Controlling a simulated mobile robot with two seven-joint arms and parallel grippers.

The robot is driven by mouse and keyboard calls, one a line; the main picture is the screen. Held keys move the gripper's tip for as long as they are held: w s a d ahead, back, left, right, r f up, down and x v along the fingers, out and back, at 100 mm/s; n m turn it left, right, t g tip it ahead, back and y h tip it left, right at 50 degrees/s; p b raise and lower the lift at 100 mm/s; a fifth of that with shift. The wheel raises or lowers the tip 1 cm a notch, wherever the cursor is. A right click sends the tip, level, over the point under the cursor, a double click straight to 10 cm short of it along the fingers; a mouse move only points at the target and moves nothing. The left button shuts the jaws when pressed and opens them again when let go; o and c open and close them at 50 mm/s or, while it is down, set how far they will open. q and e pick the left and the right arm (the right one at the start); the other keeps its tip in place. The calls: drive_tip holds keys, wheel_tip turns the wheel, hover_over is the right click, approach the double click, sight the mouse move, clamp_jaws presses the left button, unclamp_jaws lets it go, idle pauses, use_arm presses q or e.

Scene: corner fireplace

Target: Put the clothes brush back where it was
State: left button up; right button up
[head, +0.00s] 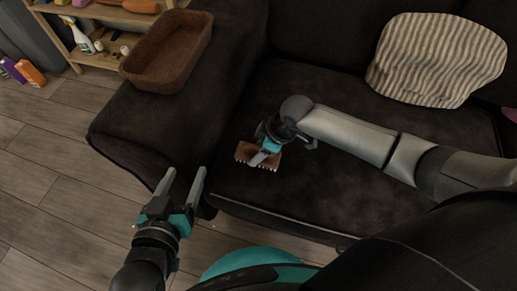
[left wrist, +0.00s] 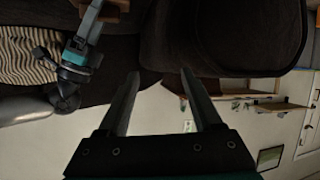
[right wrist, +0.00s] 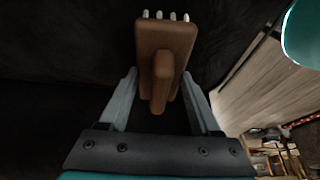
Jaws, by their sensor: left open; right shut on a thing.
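The clothes brush (head: 244,152) is brown with pale bristles and is at the sofa seat near the left armrest. My right gripper (head: 262,157) is shut on it. In the right wrist view the brush (right wrist: 166,45) sits between the fingers of my right gripper (right wrist: 160,100), held by its raised handle, with bristle tips at the far edge. I cannot tell whether the brush touches the seat. My left gripper (head: 186,180) is open and empty in front of the sofa armrest; its fingers also show in the left wrist view (left wrist: 160,85).
A brown basket (head: 168,62) stands on the sofa armrest (head: 120,120). A striped cushion (head: 438,60) leans at the back right of the sofa seat (head: 330,185). A wooden shelf (head: 100,58) with a spray bottle (head: 78,36) stands at the upper left. Boxes (head: 30,73) are on the floor.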

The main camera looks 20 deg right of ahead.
drive_tip(key=o, duration=1.3)
drive_tip(key=shift+f, duration=0.1)
